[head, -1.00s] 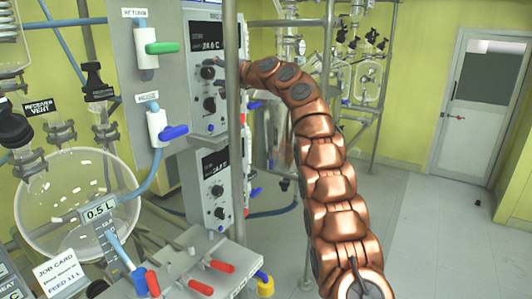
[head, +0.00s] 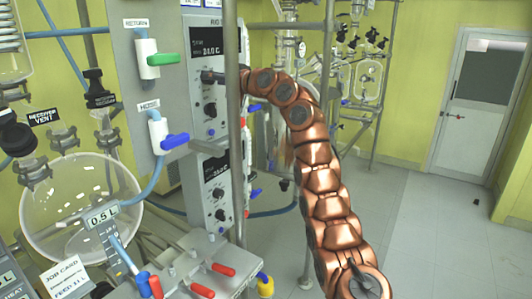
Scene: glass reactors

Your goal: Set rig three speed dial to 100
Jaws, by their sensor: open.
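The upper control box (head: 205,48) stands behind a metal pole. Its screen reads about 24.0 C, and its top label begins with "RIG", the number unclear. An upper knob (head: 207,76) and a lower dial (head: 210,110) are on its face. A second box (head: 216,185) below has its own screen and dials, the lower one (head: 220,215) in view. I cannot tell which box is rig three.
The metal pole (head: 233,150) runs upright in front of the boxes. A valve panel with green (head: 163,59) and blue (head: 174,141) handles stands to the left. A round glass flask (head: 80,200) and a red-handled manifold (head: 212,268) are nearer.

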